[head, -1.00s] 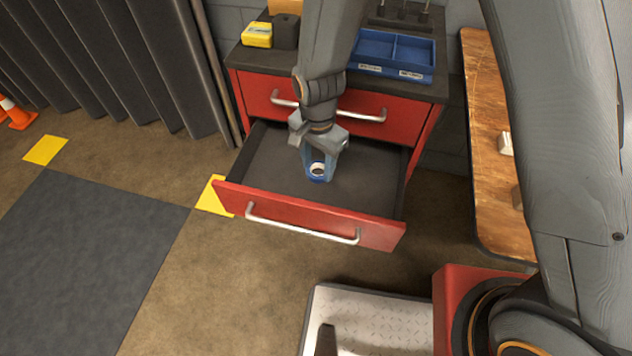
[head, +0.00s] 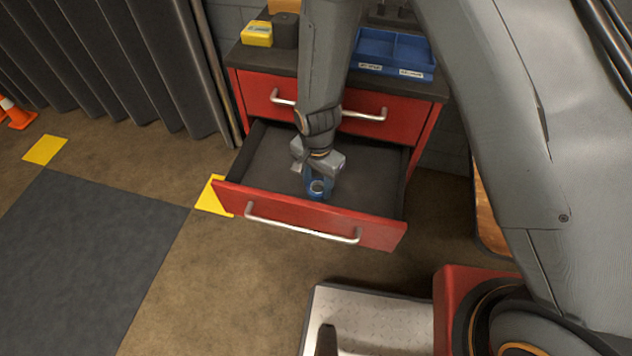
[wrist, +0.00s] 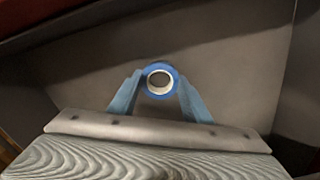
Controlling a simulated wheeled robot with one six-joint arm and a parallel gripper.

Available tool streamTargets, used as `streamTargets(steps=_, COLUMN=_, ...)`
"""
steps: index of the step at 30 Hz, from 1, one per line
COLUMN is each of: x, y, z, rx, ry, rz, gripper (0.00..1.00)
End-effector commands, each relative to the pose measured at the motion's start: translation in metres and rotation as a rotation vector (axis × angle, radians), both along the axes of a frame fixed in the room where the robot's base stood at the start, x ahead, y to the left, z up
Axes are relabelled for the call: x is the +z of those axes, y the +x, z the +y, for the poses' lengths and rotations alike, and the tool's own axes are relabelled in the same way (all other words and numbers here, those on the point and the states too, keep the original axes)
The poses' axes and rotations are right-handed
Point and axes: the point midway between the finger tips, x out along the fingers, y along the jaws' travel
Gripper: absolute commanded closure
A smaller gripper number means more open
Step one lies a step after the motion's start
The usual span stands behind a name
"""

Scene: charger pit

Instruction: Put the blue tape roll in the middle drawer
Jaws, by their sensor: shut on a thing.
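The blue tape roll (head: 317,187) has a pale inner core and sits between the fingers of my gripper (head: 318,188). In the wrist view the roll (wrist: 159,80) is pinched between the two blue fingertips (wrist: 158,88), its ring facing the camera. The gripper points down inside the open red drawer (head: 270,168), near its front panel. Whether the roll touches the drawer floor cannot be told. The drawer is otherwise empty, with a dark grey floor. A closed red drawer (head: 335,112) with a silver handle is above it.
On the cabinet top stand a blue divided tray (head: 395,52), a yellow box (head: 257,34) and a dark block (head: 285,31). A wooden surface (head: 488,215) is at the right, partly behind my arm. Open floor lies to the left.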

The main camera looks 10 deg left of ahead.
Motion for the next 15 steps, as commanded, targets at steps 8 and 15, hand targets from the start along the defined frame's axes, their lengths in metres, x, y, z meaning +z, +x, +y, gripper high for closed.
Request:
streamTargets(steps=8, x=-0.0020, y=0.0002, z=-0.0001, rx=0.000, ry=0.000, rz=0.000, gripper=0.37)
streamTargets(steps=15, x=-0.0007, y=0.0001, z=-0.0002, rx=0.000, ry=0.000, rz=0.000, gripper=0.37)
